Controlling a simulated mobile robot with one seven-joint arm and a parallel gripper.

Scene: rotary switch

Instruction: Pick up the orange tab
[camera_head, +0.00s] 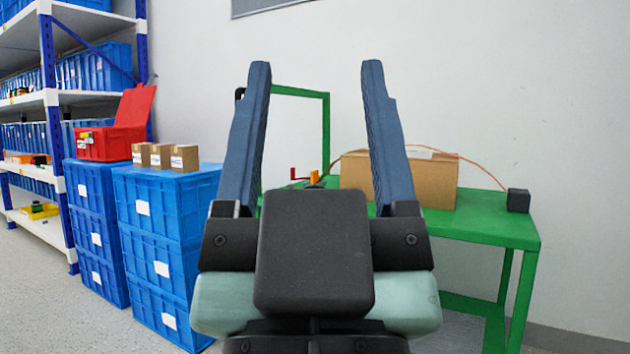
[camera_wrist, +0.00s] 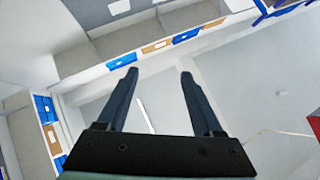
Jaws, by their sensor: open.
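A small orange tab (camera_head: 314,177) stands on the green table, seen between my gripper's fingers in the head view, in front of the cardboard box's left end. A red piece (camera_head: 299,174) is just left of it. My gripper (camera_head: 316,75) is open and empty, raised in front of the head camera with its fingers pointing up. In the wrist view the open fingers (camera_wrist: 159,75) point toward the ceiling and upper walls, and the tab does not show there. My gripper hides part of the table around the tab.
The green table (camera_head: 490,226) bears a cardboard box (camera_head: 435,182) and a small black block (camera_head: 518,201) joined to an orange cable. Stacked blue crates (camera_head: 165,215) with small boxes and a red bin (camera_head: 112,141) stand left. A shelf (camera_head: 45,100) is beyond.

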